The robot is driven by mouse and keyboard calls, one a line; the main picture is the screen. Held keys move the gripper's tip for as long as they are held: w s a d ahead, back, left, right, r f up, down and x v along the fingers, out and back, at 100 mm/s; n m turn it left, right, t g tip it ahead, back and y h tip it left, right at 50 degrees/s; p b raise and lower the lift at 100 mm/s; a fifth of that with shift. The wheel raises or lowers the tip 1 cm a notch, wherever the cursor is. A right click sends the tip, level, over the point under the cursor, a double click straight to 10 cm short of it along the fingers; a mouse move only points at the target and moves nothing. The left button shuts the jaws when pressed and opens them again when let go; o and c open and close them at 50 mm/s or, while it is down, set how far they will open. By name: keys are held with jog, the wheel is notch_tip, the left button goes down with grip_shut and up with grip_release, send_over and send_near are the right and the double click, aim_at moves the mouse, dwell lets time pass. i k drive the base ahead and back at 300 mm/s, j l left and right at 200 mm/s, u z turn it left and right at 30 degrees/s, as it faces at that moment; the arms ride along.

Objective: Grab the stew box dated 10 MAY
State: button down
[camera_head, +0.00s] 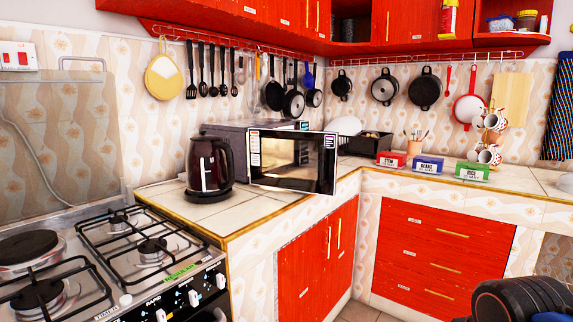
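Three small labelled boxes stand in a row on the tiled counter at the right. They are a red box (391,160), a blue box (428,165) and a green box (472,172). The blue label seems to read BEANS and the green one RICE. The red box's label is too small to read surely, and I cannot make out any date. None can be confirmed as the stew box dated 10 MAY. A dark part of my arm shows at the bottom right corner, well below the boxes; my gripper's fingers are not in view.
A microwave (291,161) with its door showing and a dark kettle (207,165) stand on the left counter, beside a gas stove (150,250). A black tray (370,147), a utensil pot (413,145) and stacked mugs (490,155) stand near the boxes. Pans hang above.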

aim_at(393, 162)
jog(key=i+l+u, duration=0.25)
jog(key=i+l, duration=1)
